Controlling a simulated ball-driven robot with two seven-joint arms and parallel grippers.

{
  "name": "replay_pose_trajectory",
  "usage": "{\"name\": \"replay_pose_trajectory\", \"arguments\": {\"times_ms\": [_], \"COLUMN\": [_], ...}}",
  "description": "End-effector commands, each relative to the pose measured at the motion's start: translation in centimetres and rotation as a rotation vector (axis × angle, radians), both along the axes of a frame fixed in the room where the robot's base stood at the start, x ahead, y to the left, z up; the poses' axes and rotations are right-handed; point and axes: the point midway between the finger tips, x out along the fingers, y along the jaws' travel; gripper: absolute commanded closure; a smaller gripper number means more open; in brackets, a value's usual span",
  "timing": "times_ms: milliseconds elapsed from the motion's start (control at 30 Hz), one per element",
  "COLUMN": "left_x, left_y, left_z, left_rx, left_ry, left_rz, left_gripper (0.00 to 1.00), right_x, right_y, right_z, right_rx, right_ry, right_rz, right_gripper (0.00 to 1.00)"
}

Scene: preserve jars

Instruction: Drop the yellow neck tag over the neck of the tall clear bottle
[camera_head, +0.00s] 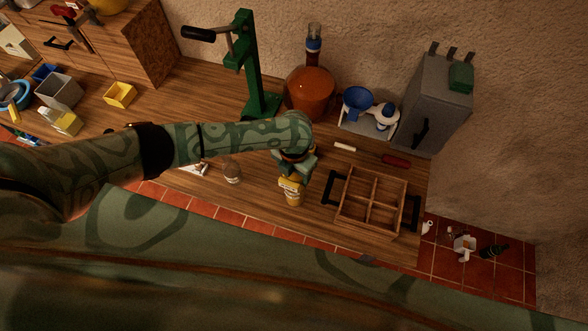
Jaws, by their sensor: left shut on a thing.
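My left gripper (295,173) reaches in from the left and points down over the front part of the wooden counter. It is shut on the yellow neck tag (291,184). Directly below the tag in the picture is a small upright bottle or jar (293,199) with yellowish contents or colour. I cannot tell whether the tag touches it or is around its neck. A clear glass bottle (232,172) stands on the counter to the left of the gripper, apart from it. I cannot tell which of these is the tall clear bottle. My right gripper is not in view.
A wooden divided crate (371,201) with dark handles stands right of the gripper. Behind are an orange-brown flask (310,91), a green lever press (246,65) and a grey cabinet (433,105). A white stick (345,147) and red stick (395,160) lie nearby.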

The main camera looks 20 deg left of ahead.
Motion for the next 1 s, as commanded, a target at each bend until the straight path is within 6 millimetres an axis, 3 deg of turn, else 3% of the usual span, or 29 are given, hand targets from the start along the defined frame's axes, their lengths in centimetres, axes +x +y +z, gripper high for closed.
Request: {"name": "replay_pose_trajectory", "arguments": {"times_ms": [33,67,133,433,567,1000], "left_x": [0.0,0.0,0.0,0.0,0.0,0.1], "left_y": [0.0,0.0,0.0,0.0,0.0,0.0], "left_z": [-0.1,-0.1,-0.1,0.1,1.5,12.7], "left_rx": [0.0,0.0,0.0,0.0,-0.002,-0.001], "left_ry": [0.0,0.0,0.0,0.001,0.0,-0.004], "left_rz": [0.0,0.0,0.0,0.0,0.0,-0.002], "left_gripper": [0.55,0.3,0.13,0.13,0.13,0.13], "right_x": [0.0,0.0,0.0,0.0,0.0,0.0], "right_y": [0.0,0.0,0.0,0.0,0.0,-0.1], "right_z": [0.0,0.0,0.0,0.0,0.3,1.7], "right_rx": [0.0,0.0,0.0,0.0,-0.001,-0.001], "right_ry": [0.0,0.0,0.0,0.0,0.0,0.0], "right_rz": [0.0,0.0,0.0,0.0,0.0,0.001], "right_gripper": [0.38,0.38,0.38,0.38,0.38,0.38]}}
